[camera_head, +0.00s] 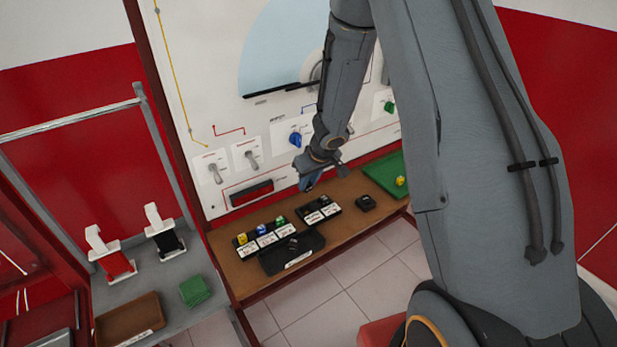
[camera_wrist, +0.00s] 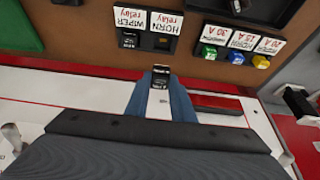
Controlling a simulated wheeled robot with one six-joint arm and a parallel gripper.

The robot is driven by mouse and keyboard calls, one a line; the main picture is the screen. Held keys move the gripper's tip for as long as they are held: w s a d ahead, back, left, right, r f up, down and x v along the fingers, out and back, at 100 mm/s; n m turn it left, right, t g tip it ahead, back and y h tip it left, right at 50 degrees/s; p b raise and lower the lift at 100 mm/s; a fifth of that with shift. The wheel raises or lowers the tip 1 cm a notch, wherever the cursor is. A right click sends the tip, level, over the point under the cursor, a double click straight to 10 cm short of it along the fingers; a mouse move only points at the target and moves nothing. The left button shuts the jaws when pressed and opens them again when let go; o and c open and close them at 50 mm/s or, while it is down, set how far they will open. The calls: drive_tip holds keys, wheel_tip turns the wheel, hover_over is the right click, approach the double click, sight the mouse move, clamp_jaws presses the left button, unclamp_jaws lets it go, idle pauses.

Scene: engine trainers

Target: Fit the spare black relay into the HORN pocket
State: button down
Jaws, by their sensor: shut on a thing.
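My gripper (camera_wrist: 161,88) has blue fingers that are shut on a small black relay (camera_wrist: 160,76). The black relay block (camera_wrist: 146,43) is just ahead of the fingertips in the wrist view, where its labels appear upside down. The HORN pocket (camera_wrist: 162,43) looks dark and empty, nearly in line with the held relay. The WIPER pocket beside it holds a black relay (camera_wrist: 129,40). The held relay is apart from the block. In the head view, my gripper (camera_head: 309,183) is above the bench behind the relay block (camera_head: 319,210); the held relay is not clear there.
A fuse block (camera_head: 262,238) with yellow, blue and green fuses stands left of the relay block. A black tray (camera_head: 292,254) lies in front. A small black item (camera_head: 366,203) and a green tray (camera_head: 379,172) are at right. The white panel (camera_head: 232,110) rises behind.

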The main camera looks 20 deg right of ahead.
sight(309, 190)
drive_tip(key=shift+w+f+b, duration=0.1)
drive_tip(key=shift+f+b, duration=2.55)
drive_tip(key=shift+b, duration=1.45)
drive_tip(key=shift+f+b, duration=1)
drive_tip(key=shift+s, duration=0.2)
drive_tip(key=shift+f+b, duration=0.7)
drive_tip(key=shift+f, duration=0.6)
drive_tip(key=c, duration=1)
unclamp_jaws()
drive_tip(key=shift+r, duration=0.1)
wheel_tip(309, 190, up, 8)
drive_tip(key=p, duration=1.2)
drive_tip(key=shift+p, duration=0.35)
